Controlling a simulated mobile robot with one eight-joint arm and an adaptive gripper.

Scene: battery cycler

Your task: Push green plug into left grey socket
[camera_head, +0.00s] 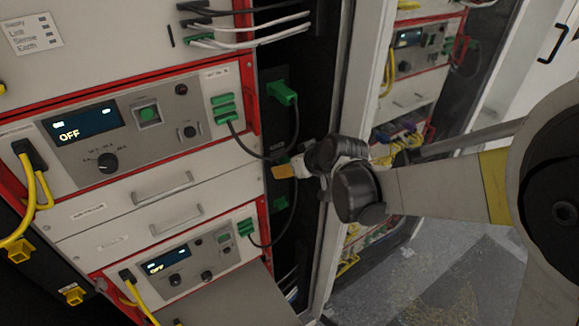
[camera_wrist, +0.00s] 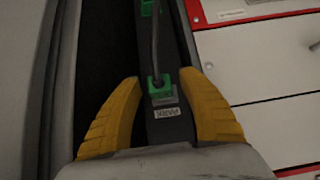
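In the wrist view, a green plug (camera_wrist: 160,90) with a dark cable sits on a dark grey strip, above a small white label. My gripper (camera_wrist: 158,85) has its yellow fingers spread on either side of it, with gaps. In the head view my gripper (camera_head: 285,171) is in front of the dark panel beside the drawers and hides part of it. Another green plug (camera_head: 284,93) with a cable sits higher on that panel. I cannot tell which part is the left grey socket, nor how deep the plug sits.
Two red-framed units with displays reading OFF, an upper one (camera_head: 75,129) and a lower one (camera_head: 165,263), stand left of the panel. Green connectors (camera_head: 224,108) are on the upper unit. A grey cabinet post (camera_head: 350,100) stands close to my gripper. Dark cables loop near it.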

